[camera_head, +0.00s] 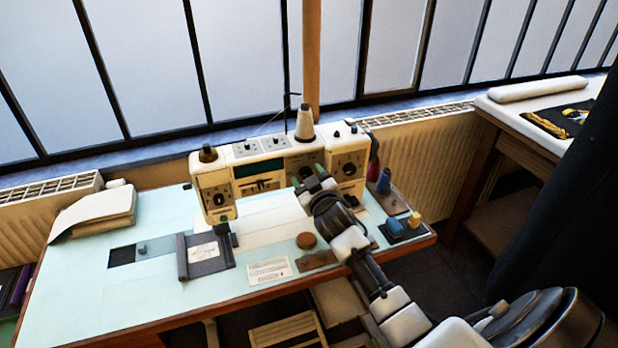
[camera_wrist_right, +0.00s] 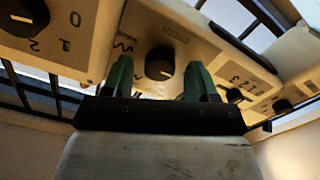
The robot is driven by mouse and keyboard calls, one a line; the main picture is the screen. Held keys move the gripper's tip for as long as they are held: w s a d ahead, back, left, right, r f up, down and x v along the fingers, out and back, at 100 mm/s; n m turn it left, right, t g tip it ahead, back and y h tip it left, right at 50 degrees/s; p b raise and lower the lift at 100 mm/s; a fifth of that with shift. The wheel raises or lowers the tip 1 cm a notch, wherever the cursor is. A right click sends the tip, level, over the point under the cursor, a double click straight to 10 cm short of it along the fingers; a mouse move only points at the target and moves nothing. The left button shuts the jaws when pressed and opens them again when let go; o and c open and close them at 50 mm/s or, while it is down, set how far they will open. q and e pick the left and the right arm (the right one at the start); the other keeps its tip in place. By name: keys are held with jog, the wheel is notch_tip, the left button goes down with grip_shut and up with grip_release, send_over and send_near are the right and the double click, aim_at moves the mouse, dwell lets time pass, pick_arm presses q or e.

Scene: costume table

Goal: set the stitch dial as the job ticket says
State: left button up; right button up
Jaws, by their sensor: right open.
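The white sewing machine (camera_head: 262,152) stands on the pale green table. My right gripper (camera_head: 298,182) is at its front face and hides part of it. In the right wrist view, the black stitch dial (camera_wrist_right: 160,63) on a cream panel with stitch symbols lies between the open green fingers of the right gripper (camera_wrist_right: 159,68). I cannot tell whether the fingers touch it or where it points. A printed card (camera_head: 269,270) and a paper on a dark holder (camera_head: 205,254) lie in front; their text is too small to read. My left gripper is not in view.
Other knobs flank the dial in the wrist view: a larger one (camera_wrist_right: 24,14) and a smaller one (camera_wrist_right: 233,95). A thread cone (camera_head: 305,126) stands atop the machine. Spools (camera_head: 383,182) stand at its right. The table's left front is clear.

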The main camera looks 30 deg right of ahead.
jog(key=c, duration=0.9)
jog(key=shift+c, duration=0.2)
jog(key=m+p, duration=0.2)
jog(key=m, duration=0.4)
jog(key=shift+r+m+p, duration=0.1)
jog(key=shift+m+p, duration=1.05)
jog(key=shift+m, duration=1.75)
